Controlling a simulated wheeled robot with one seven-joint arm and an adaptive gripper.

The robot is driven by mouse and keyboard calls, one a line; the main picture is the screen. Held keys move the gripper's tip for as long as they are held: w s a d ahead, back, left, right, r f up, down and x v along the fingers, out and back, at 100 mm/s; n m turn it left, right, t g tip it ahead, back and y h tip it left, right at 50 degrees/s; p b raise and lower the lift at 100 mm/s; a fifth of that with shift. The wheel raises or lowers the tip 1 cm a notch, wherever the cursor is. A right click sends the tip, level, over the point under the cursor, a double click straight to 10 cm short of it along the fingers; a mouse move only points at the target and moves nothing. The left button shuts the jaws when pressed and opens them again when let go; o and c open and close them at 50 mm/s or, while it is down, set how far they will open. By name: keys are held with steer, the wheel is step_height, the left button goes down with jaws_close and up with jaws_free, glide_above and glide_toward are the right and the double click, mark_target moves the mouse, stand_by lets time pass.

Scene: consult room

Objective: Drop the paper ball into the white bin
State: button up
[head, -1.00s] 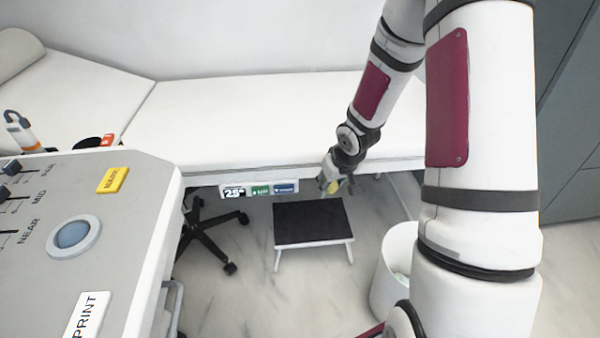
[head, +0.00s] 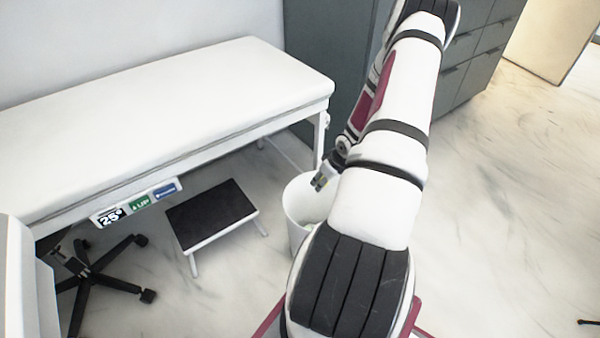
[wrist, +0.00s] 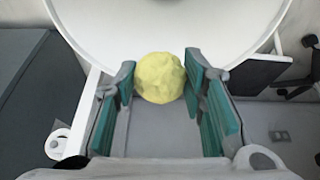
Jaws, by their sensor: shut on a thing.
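The paper ball (wrist: 160,77) is a crumpled pale yellow ball, held between the teal pads of my gripper in the wrist view. My gripper (head: 319,183) is shut on it. In the head view the gripper is over the white bin (head: 297,232), near its upper rim, and the ball cannot be made out there. The bin's curved wall (wrist: 225,40) fills the top of the wrist view, beyond the ball.
A dark-topped step stool (head: 212,212) stands left of the bin. The white exam couch (head: 160,95) is behind, its leg close to the bin. Grey cabinets (head: 465,75) are at the back right. The floor at right is open.

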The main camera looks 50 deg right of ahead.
steer(key=shift+s+d+f, duration=0.35)
steer(key=shift+s+f, duration=0.05)
steer(key=shift+s, duration=0.1)
step_height(320, 180, down, 6)
steer(key=b, duration=0.6)
steer(key=shift+r, duration=0.1)
steer(key=o, duration=0.7)
steer(key=shift+o, duration=0.2)
steer(key=v, duration=1.2)
steer(key=shift+a, duration=0.15)
